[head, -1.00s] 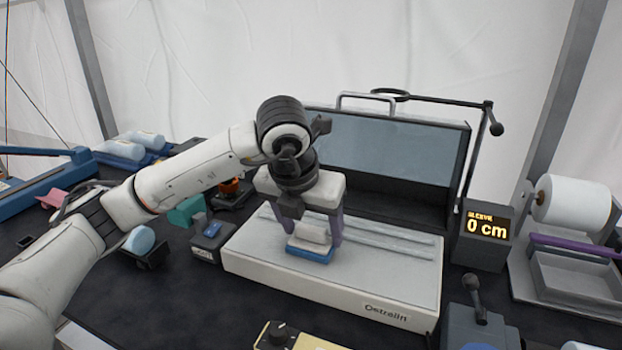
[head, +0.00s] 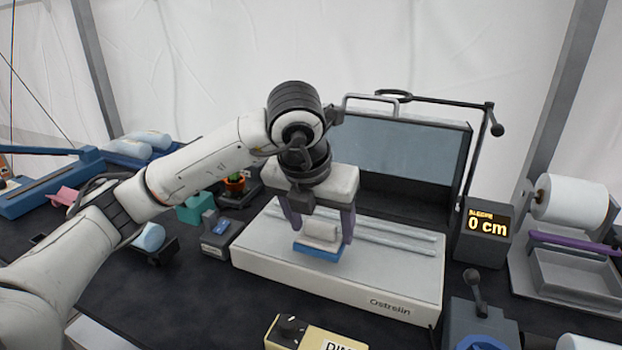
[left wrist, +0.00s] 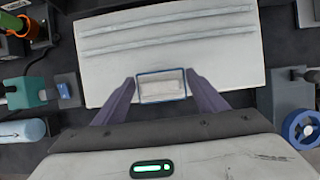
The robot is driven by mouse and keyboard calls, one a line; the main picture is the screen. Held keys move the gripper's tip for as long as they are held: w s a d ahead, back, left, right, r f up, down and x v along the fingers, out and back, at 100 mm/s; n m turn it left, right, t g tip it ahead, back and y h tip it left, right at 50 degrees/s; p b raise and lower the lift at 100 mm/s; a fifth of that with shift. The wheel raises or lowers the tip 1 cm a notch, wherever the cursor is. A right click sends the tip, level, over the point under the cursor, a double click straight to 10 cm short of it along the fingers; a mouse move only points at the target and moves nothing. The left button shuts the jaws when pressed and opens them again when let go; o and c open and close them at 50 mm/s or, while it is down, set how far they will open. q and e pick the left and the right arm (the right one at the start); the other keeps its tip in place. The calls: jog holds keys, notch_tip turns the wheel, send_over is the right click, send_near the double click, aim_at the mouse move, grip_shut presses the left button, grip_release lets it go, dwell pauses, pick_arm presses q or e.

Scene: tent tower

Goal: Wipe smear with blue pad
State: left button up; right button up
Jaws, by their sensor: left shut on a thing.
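My left gripper (head: 321,236) is shut on the light grey handle (head: 320,232) of the blue pad (head: 317,253). The pad is flat and level, over the front half of the white platform marked Ostrelin (head: 270,252). I cannot tell for sure if it touches the surface. In the left wrist view the pad's blue edge (left wrist: 160,72) shows around the handle, between the two purple fingers. I cannot make out a smear; the pad and gripper hide part of the platform. My right gripper is not in view.
A dark-framed glassy panel (head: 400,150) stands behind the platform. A display reading 0 cm (head: 487,226) and a white roll (head: 572,205) are at right. A yellow box with a knob (head: 310,336) is in front. A grey block (head: 221,236) and teal block (head: 195,208) stand left.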

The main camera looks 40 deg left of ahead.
pick_arm(q)
jog(key=shift+r+p, duration=1.35)
jog(key=shift+r, duration=1.15)
